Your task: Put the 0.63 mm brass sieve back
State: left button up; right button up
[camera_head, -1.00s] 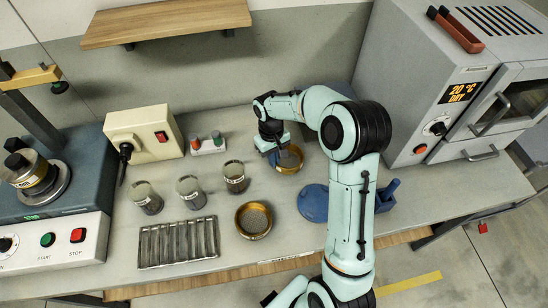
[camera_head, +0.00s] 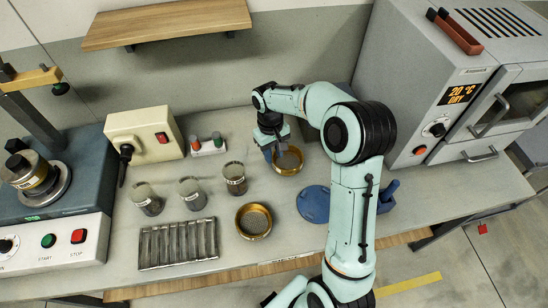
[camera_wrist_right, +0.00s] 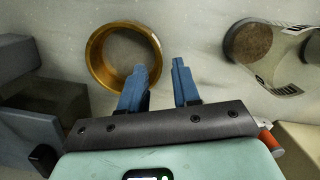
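Two brass sieves are on the bench, and I cannot read a mesh size on either. One brass sieve (camera_head: 289,171) sits at the back, beside my right gripper (camera_head: 275,153). The other brass sieve (camera_head: 253,237) stands nearer the front edge, with a mesh visible inside. My left gripper is out of view.
Several glass beakers of soil (camera_head: 189,193) stand left of the sieves, behind a slotted grey rack (camera_head: 178,243). A blue round lid (camera_head: 314,204) lies to the right. The grey oven (camera_head: 425,100) bounds the right side. A wooden shelf (camera_head: 165,22) hangs above.

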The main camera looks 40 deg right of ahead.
notch_tip(320, 180, up, 9)
jog(key=w, duration=0.1)
jog(key=shift+p, duration=0.45)
jog(key=shift+d+f, duration=0.1)
